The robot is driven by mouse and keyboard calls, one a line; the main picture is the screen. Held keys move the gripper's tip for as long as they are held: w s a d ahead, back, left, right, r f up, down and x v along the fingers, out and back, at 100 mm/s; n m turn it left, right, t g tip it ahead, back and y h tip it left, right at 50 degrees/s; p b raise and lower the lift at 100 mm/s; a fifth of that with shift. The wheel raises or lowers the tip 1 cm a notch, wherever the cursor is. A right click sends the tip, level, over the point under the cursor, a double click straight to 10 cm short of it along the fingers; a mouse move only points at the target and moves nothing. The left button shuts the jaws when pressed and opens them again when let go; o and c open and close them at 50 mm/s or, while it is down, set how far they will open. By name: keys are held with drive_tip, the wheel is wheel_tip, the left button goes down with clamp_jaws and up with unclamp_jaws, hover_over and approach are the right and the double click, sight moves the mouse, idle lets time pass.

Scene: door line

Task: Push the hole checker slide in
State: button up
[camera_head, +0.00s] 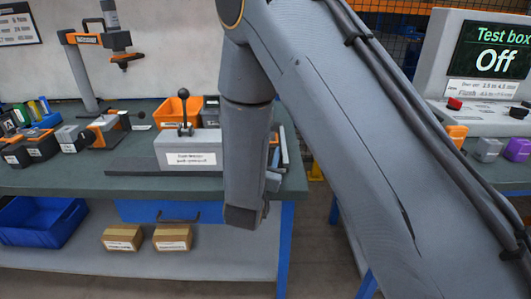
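A grey block-shaped fixture (188,150) with a white label stands on the bench, left of my arm; it looks like the hole checker. The label print is too small to read surely. An upright black knob on a stem (184,110) rises from its top. The slide cannot be made out clearly; the fixture's right end is partly behind my arm. My arm comes in from the right and its end section hangs down in front of the bench, just right of the fixture. My gripper's fingers are hidden by the arm, so I cannot tell their state or whether they touch anything.
Small grey and orange devices (102,132) and an orange-topped stand (88,75) are at left. A blue crate (42,222) and two cartons (172,237) sit on the lower shelf. A test box (485,65) reading "Off" is at right.

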drive_tip(key=shift+s, duration=0.1)
drive_tip(key=v, duration=0.7)
drive_tip(key=shift+s+a+b, duration=0.1)
drive_tip(key=shift+s+b, duration=0.2)
drive_tip(key=shift+s, duration=0.05)
drive_tip(key=s+p, duration=0.1)
drive_tip(key=p, duration=0.1)
drive_tip(key=shift+s+a+r+p, duration=0.15)
drive_tip(key=shift+s+r+p, duration=0.05)
drive_tip(key=shift+p, duration=0.2)
drive_tip(key=shift+s+a+p, duration=0.15)
drive_tip(key=shift+s+p, duration=0.4)
drive_tip(key=shift+p, duration=0.35)
drive_tip(key=shift+p+x, duration=0.55)
drive_tip(key=shift+x, duration=3.3)
drive_tip(key=shift+f, duration=0.15)
